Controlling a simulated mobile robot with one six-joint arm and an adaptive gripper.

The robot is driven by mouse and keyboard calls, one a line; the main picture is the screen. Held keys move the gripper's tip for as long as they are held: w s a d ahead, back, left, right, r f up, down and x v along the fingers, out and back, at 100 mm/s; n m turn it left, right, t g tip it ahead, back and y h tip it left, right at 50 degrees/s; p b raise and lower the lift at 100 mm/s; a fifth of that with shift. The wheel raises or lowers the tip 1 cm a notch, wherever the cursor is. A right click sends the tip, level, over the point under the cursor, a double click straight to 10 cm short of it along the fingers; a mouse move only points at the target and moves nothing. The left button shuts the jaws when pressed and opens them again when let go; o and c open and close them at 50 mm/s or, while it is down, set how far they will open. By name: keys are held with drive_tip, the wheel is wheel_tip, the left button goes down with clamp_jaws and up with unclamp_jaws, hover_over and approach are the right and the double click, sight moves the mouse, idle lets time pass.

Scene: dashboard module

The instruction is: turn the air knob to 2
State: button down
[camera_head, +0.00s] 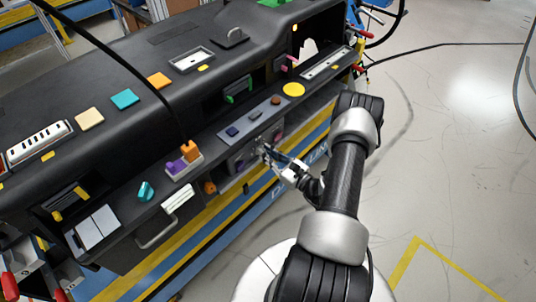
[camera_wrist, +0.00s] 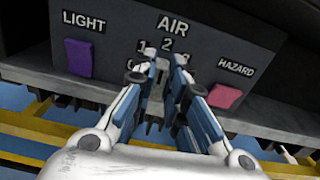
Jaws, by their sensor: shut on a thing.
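In the wrist view, the grey control panel (camera_wrist: 120,50) carries the word AIR with the digits 1 and 2 readable below it. The 2 is at the top, and other marks of the dial are partly covered by the fingers. My gripper (camera_wrist: 166,60) is shut on the air knob (camera_wrist: 162,68), with one finger on each side. Only a narrow part of the knob shows between the fingers, so I cannot tell which digit it points to. In the head view, my gripper (camera_head: 266,151) reaches the front of the dashboard module from the right.
A purple LIGHT button (camera_wrist: 79,58) is left of the dial and a pink HAZARD button (camera_wrist: 225,96) is right of it. The black dashboard (camera_head: 120,60) carries several coloured parts. Open floor (camera_head: 450,130) lies to the right.

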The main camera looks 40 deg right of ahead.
drive_tip(key=shift+m, duration=0.4)
drive_tip(key=c, duration=1.6)
unclamp_jaws()
drive_tip(key=s+d, duration=0.1)
drive_tip(key=s, duration=1.1)
